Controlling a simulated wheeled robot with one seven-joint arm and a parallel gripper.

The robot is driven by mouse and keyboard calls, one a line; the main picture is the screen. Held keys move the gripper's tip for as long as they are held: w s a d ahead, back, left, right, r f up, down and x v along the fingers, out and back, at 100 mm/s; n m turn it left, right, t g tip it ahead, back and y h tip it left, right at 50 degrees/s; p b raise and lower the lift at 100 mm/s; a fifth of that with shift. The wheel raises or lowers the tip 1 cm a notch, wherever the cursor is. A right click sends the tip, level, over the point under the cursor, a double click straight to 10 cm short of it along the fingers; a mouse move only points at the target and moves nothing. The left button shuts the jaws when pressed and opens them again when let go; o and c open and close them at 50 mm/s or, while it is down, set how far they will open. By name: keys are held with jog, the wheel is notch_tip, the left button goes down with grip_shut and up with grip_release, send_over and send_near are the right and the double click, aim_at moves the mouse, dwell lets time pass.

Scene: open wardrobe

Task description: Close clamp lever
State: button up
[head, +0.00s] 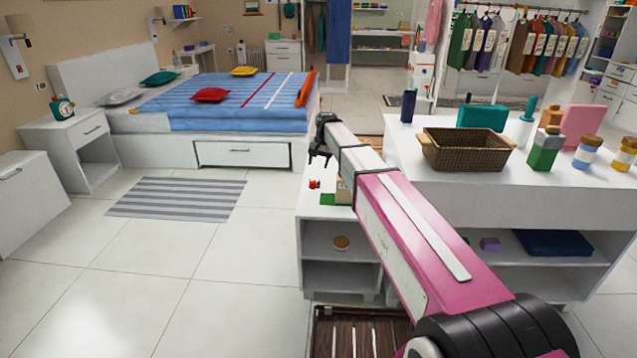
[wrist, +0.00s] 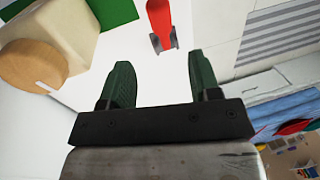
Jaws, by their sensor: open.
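A small red lever (wrist: 159,18) with a grey forked end shows in the wrist view at the top centre, over a white surface. It is likely the small red piece (head: 314,184) near the left edge of the low white unit (head: 312,225) in the head view. My gripper (wrist: 158,72) is open and empty, its two dark green fingers apart and pointing toward the red lever without touching it. In the head view my gripper (head: 322,142) hangs above the red piece. The lever's mounting and full position are hard to make out.
A beige block with a round wooden end (wrist: 32,66) and a green piece (wrist: 112,12) lie left in the wrist view. A wicker basket (head: 467,150) and several bottles stand on the white counter right of my arm.

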aim_at(314, 182)
jog(key=f, duration=0.3)
jog(key=a+f, duration=0.1)
jog(key=f, duration=0.3)
jog(key=a+f, duration=0.1)
jog(key=f, duration=0.2)
jog(key=shift+w+f, duration=0.1)
jog(key=shift+f, duration=0.2)
grip_shut()
